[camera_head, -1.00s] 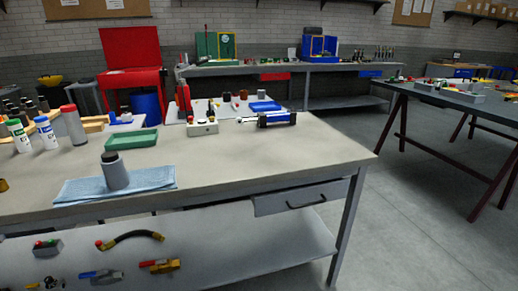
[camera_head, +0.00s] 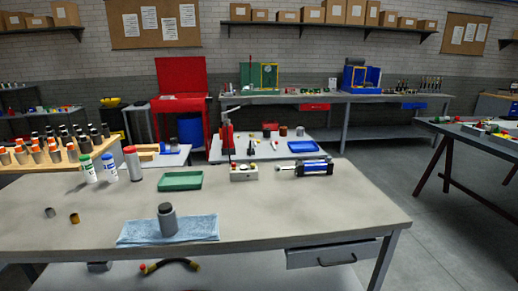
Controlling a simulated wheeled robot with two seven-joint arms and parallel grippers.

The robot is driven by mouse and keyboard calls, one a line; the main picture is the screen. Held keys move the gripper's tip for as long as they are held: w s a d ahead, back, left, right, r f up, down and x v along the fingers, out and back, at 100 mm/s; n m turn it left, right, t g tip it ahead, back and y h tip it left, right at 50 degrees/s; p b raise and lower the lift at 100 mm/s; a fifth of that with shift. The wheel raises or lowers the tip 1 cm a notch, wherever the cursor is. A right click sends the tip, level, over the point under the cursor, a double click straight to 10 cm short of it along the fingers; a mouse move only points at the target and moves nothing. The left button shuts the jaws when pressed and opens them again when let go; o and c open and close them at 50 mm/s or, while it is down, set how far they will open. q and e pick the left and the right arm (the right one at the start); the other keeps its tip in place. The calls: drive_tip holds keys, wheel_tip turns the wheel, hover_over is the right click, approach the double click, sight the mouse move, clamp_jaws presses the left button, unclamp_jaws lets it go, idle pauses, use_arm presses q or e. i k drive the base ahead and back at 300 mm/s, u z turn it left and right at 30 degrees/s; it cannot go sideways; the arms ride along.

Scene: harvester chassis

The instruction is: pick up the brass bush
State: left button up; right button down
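A small brass-coloured bush (camera_head: 74,218) sits on the near grey workbench (camera_head: 290,215), towards its left side. A small grey, ring-like piece (camera_head: 50,212) sits just left of it, apart from it. Neither of my grippers is in view. The bush is small in the picture, so its bore and finish are hard to make out.
A grey cylinder with a dark top (camera_head: 167,220) stands on a blue cloth (camera_head: 130,232), right of the bush. A green tray (camera_head: 180,181), bottles (camera_head: 109,168) and a blue cylinder unit (camera_head: 314,168) stand farther back. The bench's right front is clear.

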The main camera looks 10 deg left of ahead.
sight(74, 219)
drive_tip(key=u, duration=1.75)
drive_tip(key=k, duration=1.25)
drive_tip(key=z, duration=0.95)
drive_tip(key=i, duration=1.75)
drive_tip(key=u, duration=0.35)
